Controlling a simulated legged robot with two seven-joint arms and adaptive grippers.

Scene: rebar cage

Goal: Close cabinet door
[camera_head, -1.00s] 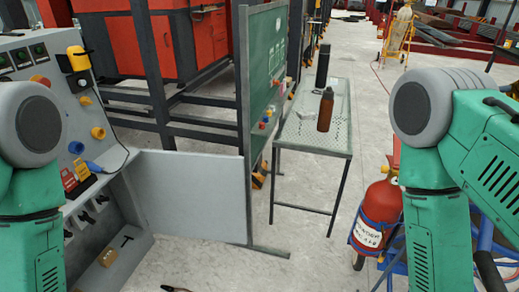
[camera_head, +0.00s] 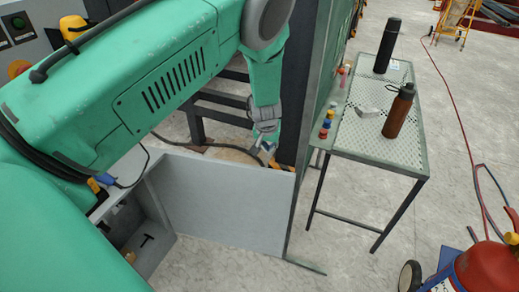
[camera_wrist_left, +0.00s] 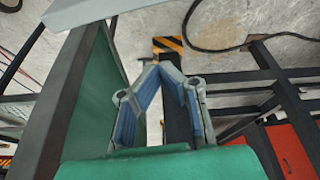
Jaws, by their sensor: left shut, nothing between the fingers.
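The cabinet door (camera_head: 225,205) is a plain light-grey panel, standing swung out to the right from the grey cabinet (camera_head: 152,250), whose lower compartment shows open. My left arm reaches across from the left. My left gripper (camera_head: 266,150) is shut and empty, just above and behind the door's top edge near its free right end. I cannot tell whether it touches the door. In the left wrist view the gripper's fingers (camera_wrist_left: 163,72) come together at the tips, and a grey slab, probably the door (camera_wrist_left: 105,8), crosses the top left. My right gripper is out of view.
A green board (camera_head: 312,100) on a dark frame stands close right of the gripper. A perforated table (camera_head: 375,150) holds a black bottle (camera_head: 387,46) and a brown bottle (camera_head: 398,112). A red fire extinguisher (camera_head: 485,270) stands at lower right. Floor before the door is clear.

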